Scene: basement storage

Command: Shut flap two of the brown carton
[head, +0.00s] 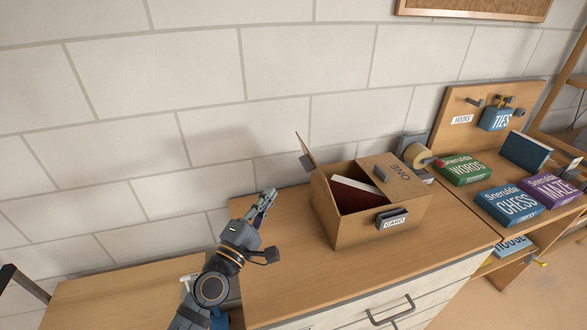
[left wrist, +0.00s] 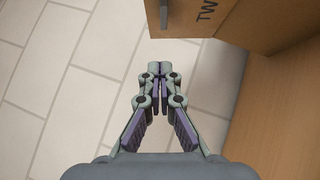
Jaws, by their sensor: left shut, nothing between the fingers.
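The brown carton (head: 350,236) stands on the wooden cabinet top. Its flap marked ONE (head: 395,171) lies folded in over the right part of the opening. The other flap (head: 314,177), at the left, stands up and leans outward, with a grey tab on it. In the left wrist view this flap (left wrist: 190,22) shows the letters "TW", the rest cut off. A dark red item and a white one lie inside the carton. My left gripper (head: 269,195) is shut and empty, left of the carton and apart from the flap. My right gripper is out of view.
A tape roll (head: 417,155) stands behind the carton's right side. Game boxes, such as green WORDS (head: 461,169) and blue CHESS (head: 509,201), lie further right. A block wall rises behind. The cabinet top (head: 290,270) is clear in front of and left of the carton.

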